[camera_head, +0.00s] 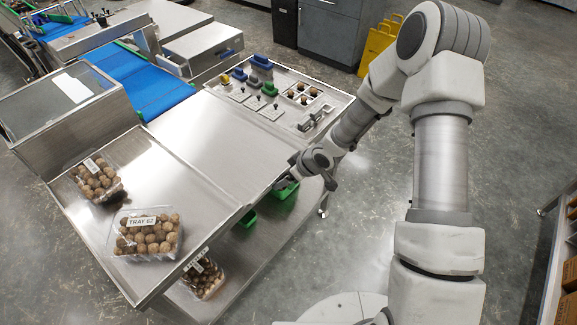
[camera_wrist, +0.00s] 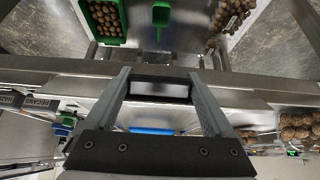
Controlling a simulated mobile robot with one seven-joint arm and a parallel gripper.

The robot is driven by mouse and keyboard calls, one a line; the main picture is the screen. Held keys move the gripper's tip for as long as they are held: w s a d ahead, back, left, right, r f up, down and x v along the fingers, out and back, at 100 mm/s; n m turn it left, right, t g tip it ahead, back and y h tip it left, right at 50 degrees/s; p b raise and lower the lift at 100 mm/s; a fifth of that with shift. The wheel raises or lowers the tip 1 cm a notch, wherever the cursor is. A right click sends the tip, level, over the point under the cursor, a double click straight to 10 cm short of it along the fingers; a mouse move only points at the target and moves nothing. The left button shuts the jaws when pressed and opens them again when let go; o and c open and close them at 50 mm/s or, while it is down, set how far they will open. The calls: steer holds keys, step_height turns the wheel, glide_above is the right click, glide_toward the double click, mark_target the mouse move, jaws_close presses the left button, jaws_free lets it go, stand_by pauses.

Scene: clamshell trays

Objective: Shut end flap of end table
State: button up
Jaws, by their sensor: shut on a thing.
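The end table (camera_head: 206,135) is a steel table with a flat top, running from the blue belt toward me. My gripper (camera_head: 279,186) is at its near right edge in the head view. In the wrist view my gripper (camera_wrist: 161,88) has its two fingers on either side of a dark bar with a pale middle, at the steel edge. I take this bar to be part of the end flap (camera_wrist: 160,90). The fingers are apart, shut on it. The flap's full outline and its angle to the table top cannot be made out.
Clamshell trays of brown nuts, one marked TRAY 62 (camera_head: 147,236), stand on the table's left part. Another tray (camera_head: 203,276) is on the lower shelf. A green crate of nuts (camera_wrist: 106,20) and a green scoop (camera_wrist: 160,15) lie below. Small tools (camera_head: 262,88) stand at the back.

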mark_target(280, 172)
steer(key=shift+w+a+r+g+h+p, duration=0.2)
steer(key=shift+r+g+h+p, duration=0.4)
steer(key=shift+p, duration=0.65)
steer(key=shift+w+a+g+h+p, duration=0.1)
steer(key=shift+a+g+h+p, duration=0.1)
steer(key=shift+g+h+p, duration=0.45)
steer(key=shift+w+a+g+h, duration=0.2)
steer(key=shift+g+h, duration=0.25)
steer(key=shift+h, duration=0.35)
steer(key=shift+w+a+g+h, duration=0.15)
steer(key=shift+g+h, duration=0.25)
steer(key=shift+h, duration=0.35)
steer(key=o, duration=1.1)
steer(key=shift+r, duration=0.1)
steer(key=r, duration=1.1)
steer(key=r+b, duration=0.1)
steer(key=r, duration=0.5)
steer(key=shift+w+a+r, duration=0.15)
steer(key=shift+w+a, duration=0.05)
steer(key=shift+a, duration=0.15)
